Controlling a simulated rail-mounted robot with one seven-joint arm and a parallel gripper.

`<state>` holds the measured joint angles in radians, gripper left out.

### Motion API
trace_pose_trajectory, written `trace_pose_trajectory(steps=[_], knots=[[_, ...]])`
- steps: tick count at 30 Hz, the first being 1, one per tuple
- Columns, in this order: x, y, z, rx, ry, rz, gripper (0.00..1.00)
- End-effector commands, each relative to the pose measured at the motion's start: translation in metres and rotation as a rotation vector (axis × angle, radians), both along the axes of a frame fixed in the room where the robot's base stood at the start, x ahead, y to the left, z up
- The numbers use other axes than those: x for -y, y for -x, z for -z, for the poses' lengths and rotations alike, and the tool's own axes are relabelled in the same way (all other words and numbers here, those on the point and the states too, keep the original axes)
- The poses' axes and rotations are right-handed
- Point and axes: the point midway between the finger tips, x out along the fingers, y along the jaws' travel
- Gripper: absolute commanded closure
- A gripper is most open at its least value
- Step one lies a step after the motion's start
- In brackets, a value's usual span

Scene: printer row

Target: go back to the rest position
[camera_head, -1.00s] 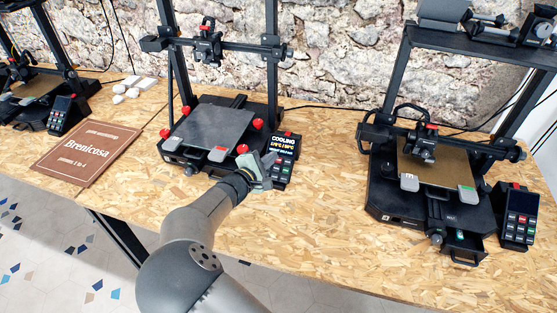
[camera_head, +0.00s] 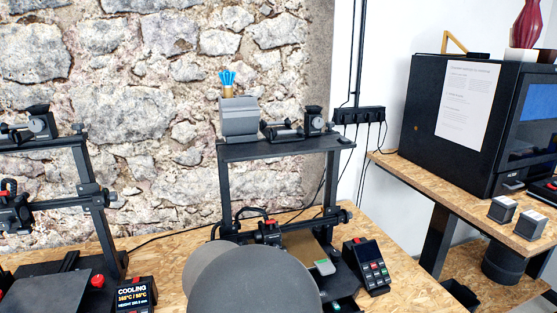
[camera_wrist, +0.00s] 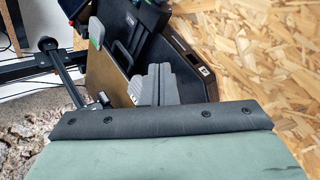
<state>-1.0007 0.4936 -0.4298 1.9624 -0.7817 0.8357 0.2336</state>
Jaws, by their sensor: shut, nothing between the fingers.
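My gripper (camera_wrist: 158,72) shows in the wrist view as grey stepped fingers, shut and empty, beyond the broad green-grey housing with its dark bolted strip. Past the fingers lies the brown bed (camera_wrist: 104,78) of a black printer (camera_wrist: 180,58); I cannot tell how far apart they are. In the head view my large rounded grey arm link fills the bottom middle, and my gripper is hidden there. Behind the link stands the printer (camera_head: 226,185), with its brown bed (camera_head: 299,243) and a grey block with a green mark (camera_head: 324,267) partly showing.
A second printer (camera_head: 82,170) stands at left, its screen (camera_head: 134,294) reading COOLING. A control box (camera_head: 368,266) sits right of the nearer printer. A black enclosed machine (camera_head: 425,120) and two small grey blocks stand on the right bench. The wood table (camera_head: 408,285) is bare at lower right.

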Motion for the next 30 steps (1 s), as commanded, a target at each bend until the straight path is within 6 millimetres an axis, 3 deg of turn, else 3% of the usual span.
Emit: trace_pose_trajectory(steps=[1, 3, 6, 9, 15, 18, 22, 30], knots=[[0.039, 0.016, -0.01, -0.04, -0.085, 0.116, 1.0], [0.077, 0.044, -0.019, -0.093, -0.194, 0.254, 1.0], [0.119, 0.091, -0.033, -0.145, -0.348, 0.431, 1.0], [0.147, 0.14, -0.046, -0.171, -0.494, 0.586, 1.0], [0.166, 0.215, -0.058, -0.166, -0.7, 0.796, 1.0], [0.167, 0.234, -0.059, -0.154, -0.753, 0.848, 1.0], [0.166, 0.243, -0.059, -0.15, -0.78, 0.874, 1.0], [0.166, 0.243, -0.059, -0.15, -0.781, 0.875, 1.0]])
